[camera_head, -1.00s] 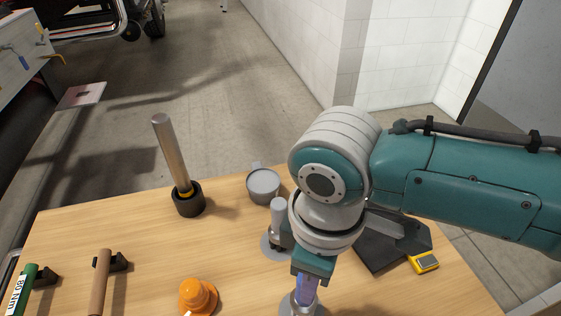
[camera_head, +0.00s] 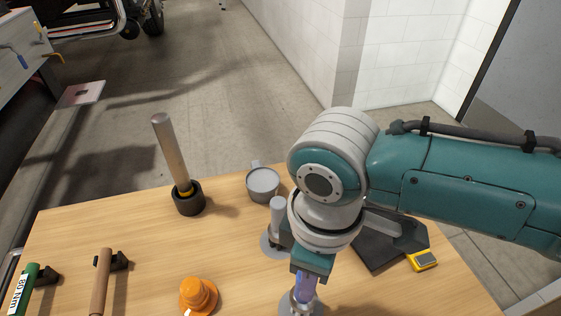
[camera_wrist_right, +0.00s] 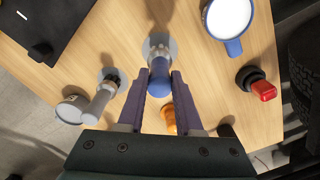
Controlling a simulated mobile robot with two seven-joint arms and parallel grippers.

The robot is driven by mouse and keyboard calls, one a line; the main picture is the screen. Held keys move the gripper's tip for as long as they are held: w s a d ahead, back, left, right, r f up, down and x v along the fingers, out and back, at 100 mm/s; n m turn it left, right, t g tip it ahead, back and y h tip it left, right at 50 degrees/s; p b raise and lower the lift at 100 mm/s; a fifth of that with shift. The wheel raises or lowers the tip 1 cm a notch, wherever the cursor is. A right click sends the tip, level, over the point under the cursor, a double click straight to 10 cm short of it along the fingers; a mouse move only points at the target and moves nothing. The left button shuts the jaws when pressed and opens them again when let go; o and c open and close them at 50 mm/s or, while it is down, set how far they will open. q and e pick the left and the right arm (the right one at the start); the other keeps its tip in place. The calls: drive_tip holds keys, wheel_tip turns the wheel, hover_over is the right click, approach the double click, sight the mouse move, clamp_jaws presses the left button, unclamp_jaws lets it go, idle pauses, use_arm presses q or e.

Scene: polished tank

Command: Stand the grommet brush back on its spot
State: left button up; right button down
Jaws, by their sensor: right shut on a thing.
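The grommet brush, which I take to be the blue-ended upright piece (camera_wrist_right: 159,82), is between the fingers of my right gripper (camera_wrist_right: 160,76) in the wrist view. The fingers are shut on it. A round grey disc (camera_wrist_right: 160,42) lies at its far end; I cannot tell whether the brush touches it. In the head view my right gripper (camera_head: 304,287) points down over the table's front, with a grey disc (camera_head: 288,304) below, and the arm hides much of this spot. My left gripper is not in view.
A grey-handled tool (camera_head: 277,222) stands on another disc close by. A grey cup (camera_head: 263,184), a metal rod in a black holder (camera_head: 189,205), an orange piece (camera_head: 198,297) and a yellow device (camera_head: 422,260) stand around. A blue mug (camera_wrist_right: 234,46) and a red-topped piece (camera_wrist_right: 263,90) show in the wrist view.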

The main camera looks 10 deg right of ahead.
drive_tip(key=shift+f+b, duration=0.75)
drive_tip(key=shift+f, duration=0.25)
drive_tip(key=c, duration=0.5)
unclamp_jaws()
wheel_tip(320, 180, up, 8)
drive_tip(key=p, duration=0.8)
drive_tip(key=shift+r+p, duration=0.1)
drive_tip(key=shift+p, duration=0.3)
idle(0.4)
